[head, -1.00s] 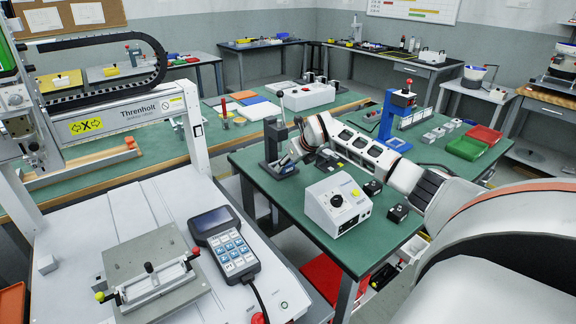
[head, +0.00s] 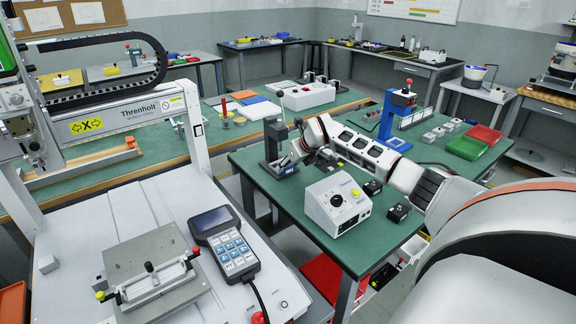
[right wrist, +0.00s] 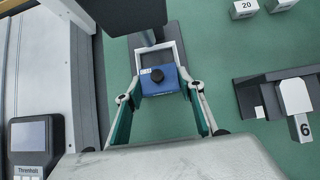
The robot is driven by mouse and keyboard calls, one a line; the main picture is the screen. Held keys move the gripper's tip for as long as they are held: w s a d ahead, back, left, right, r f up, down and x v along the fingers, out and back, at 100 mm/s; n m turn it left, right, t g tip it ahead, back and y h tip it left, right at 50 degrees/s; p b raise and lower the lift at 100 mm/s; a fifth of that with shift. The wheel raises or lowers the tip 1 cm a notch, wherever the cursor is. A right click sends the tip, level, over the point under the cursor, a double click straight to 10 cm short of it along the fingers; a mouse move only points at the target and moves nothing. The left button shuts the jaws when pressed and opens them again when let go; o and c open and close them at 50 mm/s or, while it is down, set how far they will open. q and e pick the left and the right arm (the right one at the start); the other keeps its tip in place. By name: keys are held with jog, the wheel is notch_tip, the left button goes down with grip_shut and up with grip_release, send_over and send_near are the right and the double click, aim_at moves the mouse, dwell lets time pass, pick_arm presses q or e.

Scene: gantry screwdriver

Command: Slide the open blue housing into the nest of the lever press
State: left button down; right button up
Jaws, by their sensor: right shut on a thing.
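The blue housing (right wrist: 160,82), with a dark round part on top, sits between the fingers of my right gripper (right wrist: 161,90) in the right wrist view. The gripper is shut on its sides. The lever press (head: 274,142) stands on the green table in the head view; its dark body (right wrist: 122,14) shows at the top of the wrist view. A pale U-shaped frame (right wrist: 158,47), seemingly the nest, is at the press foot. The housing is at the frame's near, open side; how deep it sits I cannot tell. My left gripper is not in view.
A white control box (head: 337,205) and small black blocks stand nearer on the same table. A blue press (head: 397,112) and red and green trays (head: 465,148) are farther right. The gantry table with a pendant (head: 226,243) is to the left.

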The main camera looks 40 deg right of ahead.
jog(key=o, duration=1.4)
jog(key=shift+o, duration=0.2)
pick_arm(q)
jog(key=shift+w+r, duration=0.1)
pick_arm(e)
jog(key=shift+r, duration=0.1)
jog(key=shift+r+p, duration=1)
jog(key=shift+r, duration=0.75)
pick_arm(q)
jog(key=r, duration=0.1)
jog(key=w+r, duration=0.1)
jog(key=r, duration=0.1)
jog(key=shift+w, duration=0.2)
pick_arm(e)
jog(key=shift+f, duration=0.1)
